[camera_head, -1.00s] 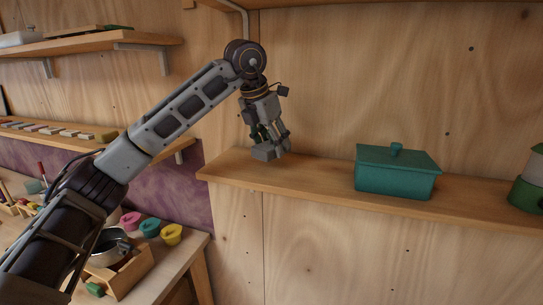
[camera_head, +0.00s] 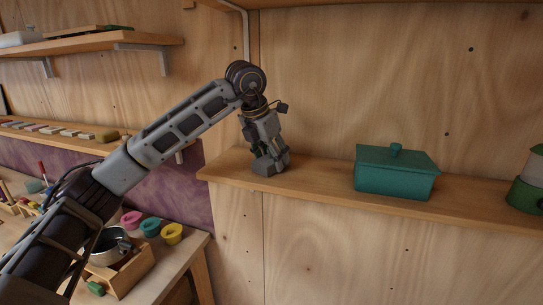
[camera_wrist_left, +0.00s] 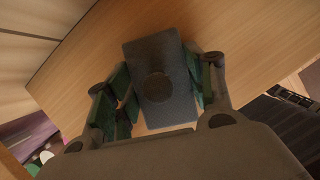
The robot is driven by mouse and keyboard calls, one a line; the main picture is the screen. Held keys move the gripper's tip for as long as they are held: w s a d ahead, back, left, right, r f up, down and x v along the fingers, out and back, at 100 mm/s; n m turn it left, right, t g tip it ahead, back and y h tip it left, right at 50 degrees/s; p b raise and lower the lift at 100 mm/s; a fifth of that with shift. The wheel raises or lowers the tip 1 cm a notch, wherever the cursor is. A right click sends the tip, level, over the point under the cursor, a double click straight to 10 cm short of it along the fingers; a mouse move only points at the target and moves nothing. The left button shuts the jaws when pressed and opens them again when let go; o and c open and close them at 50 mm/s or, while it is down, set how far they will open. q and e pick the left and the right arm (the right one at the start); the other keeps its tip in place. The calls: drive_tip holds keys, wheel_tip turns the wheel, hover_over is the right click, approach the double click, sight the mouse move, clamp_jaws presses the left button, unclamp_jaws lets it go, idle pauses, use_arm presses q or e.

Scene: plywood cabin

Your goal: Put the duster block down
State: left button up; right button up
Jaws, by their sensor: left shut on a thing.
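The duster block is a dark grey rectangular block with a round dark patch on its face. It shows between my fingers in the left wrist view (camera_wrist_left: 165,78), and as a small grey block low at my gripper in the head view (camera_head: 264,167). My left gripper (camera_head: 270,160) points down at the left end of the wooden shelf (camera_head: 317,183) and is shut on the block. The block is at or very close to the shelf top; I cannot tell whether it touches. My right gripper is not in view.
A teal lidded box (camera_head: 394,178) stands on the same shelf to the right, with clear shelf between. A green and white container (camera_head: 527,185) is at the far right. Below left, a workbench holds a wooden box (camera_head: 126,275) and several coloured pots.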

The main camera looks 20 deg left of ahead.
use_arm(q)
drive_tip(key=shift+f, duration=0.15)
drive_tip(key=o, duration=1)
drive_tip(key=shift+o, duration=0.2)
drive_tip(key=b+v, duration=0.1)
drive_tip(key=v, duration=1.1)
drive_tip(key=shift+s, duration=0.15)
idle(0.3)
